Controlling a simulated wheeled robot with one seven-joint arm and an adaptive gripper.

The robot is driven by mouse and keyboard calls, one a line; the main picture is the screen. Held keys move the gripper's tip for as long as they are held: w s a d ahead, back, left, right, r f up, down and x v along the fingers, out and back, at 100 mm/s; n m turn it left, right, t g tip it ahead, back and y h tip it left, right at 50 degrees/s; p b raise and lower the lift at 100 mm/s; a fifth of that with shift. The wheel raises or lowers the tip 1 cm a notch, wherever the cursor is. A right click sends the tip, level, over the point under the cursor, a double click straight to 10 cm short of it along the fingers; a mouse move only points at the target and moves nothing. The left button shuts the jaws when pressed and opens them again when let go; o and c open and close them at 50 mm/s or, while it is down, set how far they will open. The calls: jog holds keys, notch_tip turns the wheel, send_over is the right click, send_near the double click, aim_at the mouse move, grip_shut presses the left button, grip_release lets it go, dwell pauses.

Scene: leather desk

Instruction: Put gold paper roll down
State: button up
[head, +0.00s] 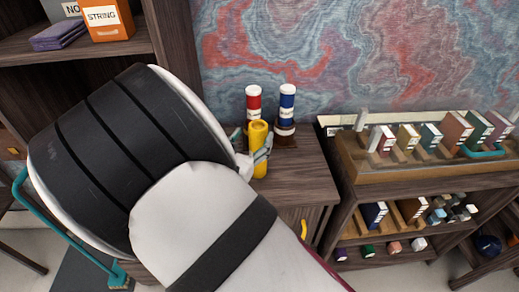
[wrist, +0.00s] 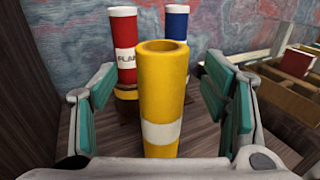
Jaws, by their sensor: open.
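The gold paper roll (wrist: 163,95) is a yellow tube with a hollow top and a white band. It stands upright on the dark wooden cabinet top (head: 300,178), and in the head view the roll (head: 258,136) is partly covered by my gripper. My gripper (wrist: 168,105) is open, with one teal-padded finger on each side of the roll and a visible gap to both. In the head view my gripper (head: 258,155) is around the roll, and my arm hides much of the cabinet.
A red roll (wrist: 124,45) and a blue roll (wrist: 177,27) stand upright behind the gold one, near the marbled wall. A wooden rack of small boxes (head: 420,180) stands to the right. Shelves with an orange box (head: 107,18) are at the upper left.

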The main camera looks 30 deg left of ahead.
jog(key=w, duration=0.4)
jog(key=shift+w+a+f, duration=0.1)
jog(key=shift+a, duration=0.05)
grip_shut()
